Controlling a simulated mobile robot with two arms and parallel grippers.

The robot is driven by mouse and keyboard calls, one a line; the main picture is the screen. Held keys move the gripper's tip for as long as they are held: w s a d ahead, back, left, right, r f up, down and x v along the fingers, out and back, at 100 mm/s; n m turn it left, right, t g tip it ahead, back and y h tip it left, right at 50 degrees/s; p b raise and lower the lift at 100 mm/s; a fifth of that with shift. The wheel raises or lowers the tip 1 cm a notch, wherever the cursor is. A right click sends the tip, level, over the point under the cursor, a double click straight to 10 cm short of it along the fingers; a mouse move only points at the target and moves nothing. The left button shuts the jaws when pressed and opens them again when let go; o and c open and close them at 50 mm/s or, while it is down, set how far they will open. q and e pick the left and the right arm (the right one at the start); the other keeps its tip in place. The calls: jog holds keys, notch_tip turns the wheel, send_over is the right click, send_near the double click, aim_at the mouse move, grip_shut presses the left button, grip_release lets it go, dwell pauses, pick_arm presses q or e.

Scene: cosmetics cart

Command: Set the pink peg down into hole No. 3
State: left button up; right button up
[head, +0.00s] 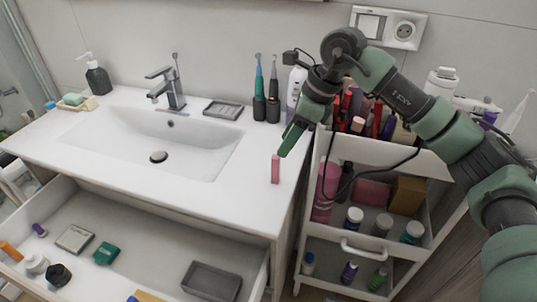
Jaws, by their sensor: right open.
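The pink peg (275,169) stands upright on the white counter, near its right front corner. My right gripper (285,153) reaches in from the right, just above and beside the peg, with its green fingers slanting down and to the left. It is open and holds nothing that I can see. Whether a finger touches the peg cannot be told from this view. Hole No. 3 cannot be made out. My left gripper is not in view.
The white cart (311,209) stands right of the counter, its top and shelves crowded with bottles and cosmetics. A basin (205,150) fills the counter's middle. Two toothbrushes (266,100) stand behind the peg. An open drawer (150,250) with small items juts out in front.

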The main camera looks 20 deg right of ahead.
aim_at(276, 157)
jog(key=shift+s+a+f+p, duration=0.25)
jog(key=shift+s+a+f, duration=0.1)
jog(key=shift+f, duration=0.2)
jog(key=shift+s+a+f+p, duration=0.2)
jog(key=shift+a+f+p, duration=0.1)
jog(key=shift+f, duration=0.25)
jog(key=f, duration=0.1)
jog(key=w+a+f, duration=0.1)
jog(key=shift+w+f+p, duration=0.15)
jog(key=shift+f+p, duration=0.2)
jog(key=shift+f, duration=0.05)
jog(key=shift+w+a+f, duration=0.1)
jog(key=shift+a+f, duration=0.1)
jog(key=shift+f, duration=0.35)
jog(key=c, duration=0.7)
grip_shut()
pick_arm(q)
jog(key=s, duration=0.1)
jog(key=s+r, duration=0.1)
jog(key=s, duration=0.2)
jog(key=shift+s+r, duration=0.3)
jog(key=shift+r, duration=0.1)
